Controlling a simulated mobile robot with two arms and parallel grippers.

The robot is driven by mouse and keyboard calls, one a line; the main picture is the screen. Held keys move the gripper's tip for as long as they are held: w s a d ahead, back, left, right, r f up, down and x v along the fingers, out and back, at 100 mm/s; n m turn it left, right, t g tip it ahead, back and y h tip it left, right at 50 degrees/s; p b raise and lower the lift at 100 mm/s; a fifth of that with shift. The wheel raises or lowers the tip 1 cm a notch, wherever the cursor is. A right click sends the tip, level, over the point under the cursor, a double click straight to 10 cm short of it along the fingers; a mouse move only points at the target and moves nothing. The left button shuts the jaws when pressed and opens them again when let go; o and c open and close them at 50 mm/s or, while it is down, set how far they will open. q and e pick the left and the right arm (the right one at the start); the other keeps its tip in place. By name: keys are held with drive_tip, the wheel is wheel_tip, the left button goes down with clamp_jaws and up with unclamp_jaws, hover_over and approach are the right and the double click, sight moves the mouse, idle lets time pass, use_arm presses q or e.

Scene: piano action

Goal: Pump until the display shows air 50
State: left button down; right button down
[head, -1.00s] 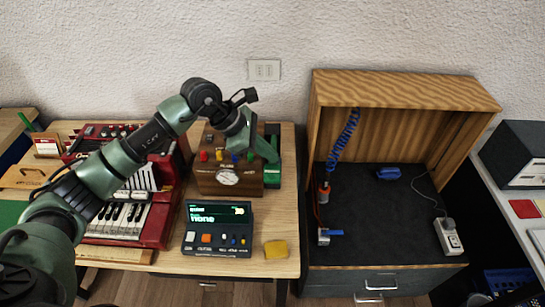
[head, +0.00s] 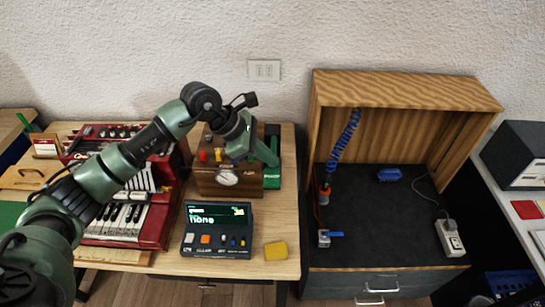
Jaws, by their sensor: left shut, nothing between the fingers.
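A dark device with a lit display (head: 218,214) stands on the wooden table; its larger line reads "none", and the smaller text is too small to read surely. Orange, white, blue and yellow buttons sit on its sloped front. Behind it is a brown wooden box (head: 208,184) with a round white gauge (head: 227,178) and coloured knobs on top. My left gripper (head: 273,161) is shut and empty, at the box's right end by a green and black object (head: 272,180). I cannot tell whether it touches either. My right gripper is out of view.
A red accordion (head: 154,225) lies left of the box, under my left arm. A yellow block (head: 275,251) is right of the display device. A wooden-hooded bench (head: 385,230) with a blue coiled hose (head: 345,137) stands to the right, its middle mostly clear.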

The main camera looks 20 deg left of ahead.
use_arm(q)
drive_tip(key=shift+s+d+f+b, duration=0.1)
drive_tip(key=shift+s+f+b, duration=0.2)
drive_tip(key=shift+f+b, duration=0.3)
drive_tip(key=shift+s+d+f+b, duration=0.1)
drive_tip(key=shift+s+f+b, duration=0.25)
drive_tip(key=shift+f, duration=0.35)
idle(0.9)
drive_tip(key=shift+w, duration=0.1)
idle(0.4)
drive_tip(key=shift+w+a+r+p, duration=0.1)
drive_tip(key=shift+w+r+p, duration=0.25)
drive_tip(key=shift+r, duration=0.6)
drive_tip(key=shift+w+a+r+p, duration=0.1)
drive_tip(key=shift+w+r+p, duration=0.25)
drive_tip(key=shift+r, duration=0.6)
drive_tip(key=shift+w+a+r+p, duration=0.15)
drive_tip(key=shift+w+r, duration=0.3)
drive_tip(key=shift+r, duration=1.05)
drive_tip(key=shift+w, duration=0.2)
drive_tip(key=r, duration=0.1)
drive_tip(key=w+r+p, duration=0.1)
drive_tip(key=r, duration=0.1)
drive_tip(key=w+r+p, duration=0.1)
drive_tip(key=shift+a+r, duration=0.25)
drive_tip(key=shift+a, duration=0.1)
